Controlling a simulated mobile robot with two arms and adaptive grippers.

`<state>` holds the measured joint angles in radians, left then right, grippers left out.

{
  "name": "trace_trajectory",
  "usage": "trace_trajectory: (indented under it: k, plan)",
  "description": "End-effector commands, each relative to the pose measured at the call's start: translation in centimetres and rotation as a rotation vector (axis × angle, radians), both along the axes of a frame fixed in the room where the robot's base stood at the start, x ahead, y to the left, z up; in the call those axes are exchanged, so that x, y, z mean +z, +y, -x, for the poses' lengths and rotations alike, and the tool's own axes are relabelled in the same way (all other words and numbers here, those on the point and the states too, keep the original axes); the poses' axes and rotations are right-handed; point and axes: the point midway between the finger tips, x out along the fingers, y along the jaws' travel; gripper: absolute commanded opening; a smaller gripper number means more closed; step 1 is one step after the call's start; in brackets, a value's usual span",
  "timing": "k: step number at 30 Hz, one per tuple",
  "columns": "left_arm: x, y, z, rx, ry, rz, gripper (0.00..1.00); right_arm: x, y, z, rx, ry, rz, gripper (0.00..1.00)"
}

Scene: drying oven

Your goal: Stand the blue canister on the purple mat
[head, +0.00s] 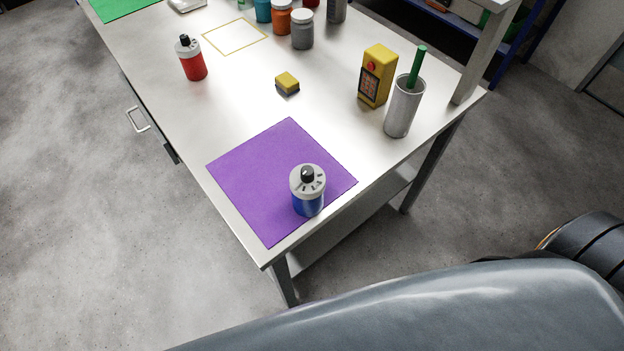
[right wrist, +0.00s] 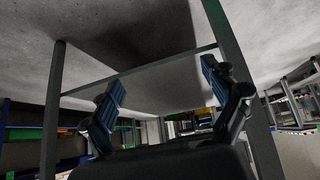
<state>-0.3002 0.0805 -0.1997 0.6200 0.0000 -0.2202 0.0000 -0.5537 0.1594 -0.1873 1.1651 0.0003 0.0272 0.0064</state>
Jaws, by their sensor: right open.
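The blue canister (head: 308,191) stands upright on the purple mat (head: 240,180), near the mat's right front part in the head view. It has a grey-white top with a black knob. The mat lies flat at the near end of the table. My right gripper (right wrist: 165,95) shows in the right wrist view, open with its two fingers apart and nothing between them. It is apart from the canister, and neither the canister nor the mat can be made out in that view. My left gripper is not in view.
On the white table (head: 240,100) stand a red canister (head: 193,60), a small yellow-black block (head: 287,83), a yellow device (head: 376,77) and a grey cup (head: 402,108) holding a green stick. Several jars (head: 302,30) stand farther back. Table legs (right wrist: 48,120) show around my right gripper's view.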

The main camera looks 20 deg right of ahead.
Motion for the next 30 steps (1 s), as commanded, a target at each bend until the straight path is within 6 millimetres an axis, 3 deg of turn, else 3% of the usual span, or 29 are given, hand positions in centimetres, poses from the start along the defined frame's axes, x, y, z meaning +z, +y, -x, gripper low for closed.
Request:
trace_trajectory:
  k: [1, 5, 9, 12, 15, 18, 20, 30]
  plan:
    - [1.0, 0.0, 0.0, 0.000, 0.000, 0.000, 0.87, 4.3, 0.5, -1.4, 0.012, -0.097, -0.023, 0.88]
    - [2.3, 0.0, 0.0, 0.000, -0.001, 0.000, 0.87, 14.8, 2.1, -4.9, 0.043, -0.348, -0.093, 0.88]
    - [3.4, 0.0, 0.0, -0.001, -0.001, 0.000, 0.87, 27.1, 4.0, -7.1, 0.076, -0.597, -0.176, 0.88]
    - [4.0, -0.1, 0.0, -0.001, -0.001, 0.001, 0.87, 34.5, 5.0, -7.8, 0.092, -0.738, -0.229, 0.88]
    - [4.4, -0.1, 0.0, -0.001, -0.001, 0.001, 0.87, 39.7, 5.6, -7.9, 0.103, -0.835, -0.269, 0.88]
    - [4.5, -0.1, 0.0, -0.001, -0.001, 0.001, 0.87, 42.6, 6.0, -8.0, 0.107, -0.889, -0.291, 0.88]
    - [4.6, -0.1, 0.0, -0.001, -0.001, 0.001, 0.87, 43.4, 6.1, -8.3, 0.108, -0.905, -0.297, 0.88]
    - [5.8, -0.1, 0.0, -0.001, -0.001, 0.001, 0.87, 43.7, 8.2, -14.1, 0.107, -0.910, -0.299, 0.88]
